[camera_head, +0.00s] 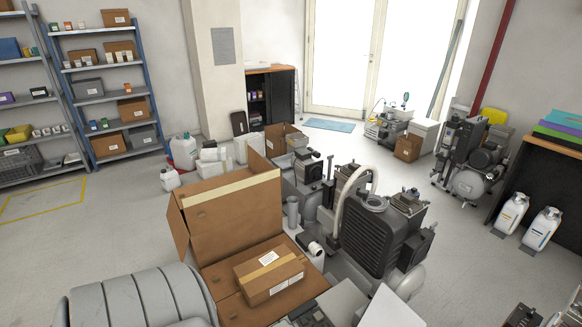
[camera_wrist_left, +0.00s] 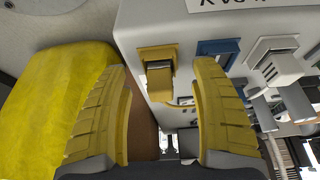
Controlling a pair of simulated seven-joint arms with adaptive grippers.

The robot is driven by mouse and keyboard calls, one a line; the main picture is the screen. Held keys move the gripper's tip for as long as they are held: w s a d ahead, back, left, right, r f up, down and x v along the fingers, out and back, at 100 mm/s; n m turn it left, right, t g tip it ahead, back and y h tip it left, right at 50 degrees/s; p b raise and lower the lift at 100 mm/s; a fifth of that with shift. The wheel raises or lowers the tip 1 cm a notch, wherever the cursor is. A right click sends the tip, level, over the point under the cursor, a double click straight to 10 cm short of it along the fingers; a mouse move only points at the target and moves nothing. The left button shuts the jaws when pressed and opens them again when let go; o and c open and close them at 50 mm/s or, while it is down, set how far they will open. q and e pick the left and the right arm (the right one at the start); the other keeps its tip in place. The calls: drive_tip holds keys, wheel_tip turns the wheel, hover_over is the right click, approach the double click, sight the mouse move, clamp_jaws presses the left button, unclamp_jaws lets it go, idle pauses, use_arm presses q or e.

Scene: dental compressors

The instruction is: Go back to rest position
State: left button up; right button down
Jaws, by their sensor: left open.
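My left gripper (camera_wrist_left: 163,68) shows in the left wrist view with its two yellow ribbed fingers apart. A yellow plug-like part (camera_wrist_left: 158,78) on a white panel (camera_wrist_left: 150,20) appears between the fingertips; whether they touch it I cannot tell. A blue part (camera_wrist_left: 217,50) and a white part (camera_wrist_left: 273,62) sit to its right on the panel. I cannot make out either gripper in the head view, and my right gripper is in no view.
A bright yellow object (camera_wrist_left: 55,100) lies left of the fingers. In the head view, an open cardboard box (camera_head: 235,215), a smaller carton (camera_head: 268,275) and a black ribbed machine (camera_head: 375,240) crowd the middle. Shelves (camera_head: 100,70) stand at left. Floor (camera_head: 110,215) is clear at left.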

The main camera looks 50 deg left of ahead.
use_arm(q)
drive_tip(key=shift+r, duration=3.5)
clamp_jaws()
drive_tip(key=shift+f, duration=2.05)
drive_tip(key=shift+r, duration=3.55)
drive_tip(key=shift+w, duration=0.1)
